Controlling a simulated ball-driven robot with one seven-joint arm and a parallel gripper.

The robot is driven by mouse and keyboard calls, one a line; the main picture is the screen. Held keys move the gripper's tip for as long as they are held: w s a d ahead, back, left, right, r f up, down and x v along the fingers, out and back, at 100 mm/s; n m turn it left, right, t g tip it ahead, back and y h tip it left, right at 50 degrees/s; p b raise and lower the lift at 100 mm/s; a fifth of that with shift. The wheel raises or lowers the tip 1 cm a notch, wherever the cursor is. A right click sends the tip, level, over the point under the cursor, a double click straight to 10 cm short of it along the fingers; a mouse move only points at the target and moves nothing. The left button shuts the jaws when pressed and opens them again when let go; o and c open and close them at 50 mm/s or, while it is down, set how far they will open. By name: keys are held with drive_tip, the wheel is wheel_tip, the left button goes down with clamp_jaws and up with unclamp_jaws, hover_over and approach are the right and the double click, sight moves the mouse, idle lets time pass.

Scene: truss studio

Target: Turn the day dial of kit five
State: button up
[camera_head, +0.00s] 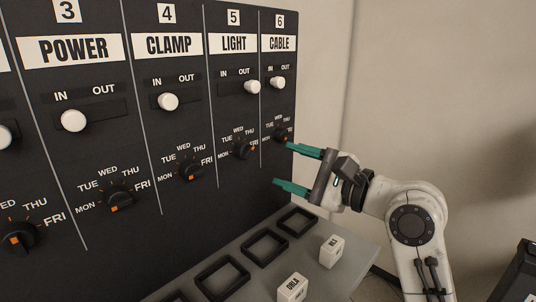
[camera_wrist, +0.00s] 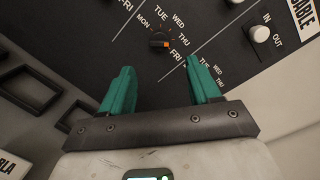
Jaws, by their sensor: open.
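The day dial of kit five (camera_head: 241,149) is a black knob with an orange mark, on the dark panel under the LIGHT label (camera_head: 234,43). In the head view its mark lies on the right, towards FRI. It also shows in the wrist view (camera_wrist: 157,41), at the top centre beyond my fingertips, with its mark near FRI. My gripper (camera_head: 283,165) has two teal fingers spread apart with nothing between them. It is in front of the panel's right end, right of the kit five dial and apart from it. In the wrist view my gripper (camera_wrist: 160,66) points at the panel.
The kit six dial (camera_head: 281,134) sits close to my upper finger; the right finger covers it in the wrist view. Dials of kits four (camera_head: 190,167) and three (camera_head: 118,195) lie left. A grey shelf (camera_head: 345,269) below holds black frames (camera_head: 264,248) and white blocks (camera_head: 331,252).

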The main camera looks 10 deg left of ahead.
sight(250, 152)
drive_tip(key=p+x, duration=0.1)
drive_tip(key=x, duration=0.9)
drive_tip(key=c, duration=1)
drive_tip(key=shift+r, duration=0.1)
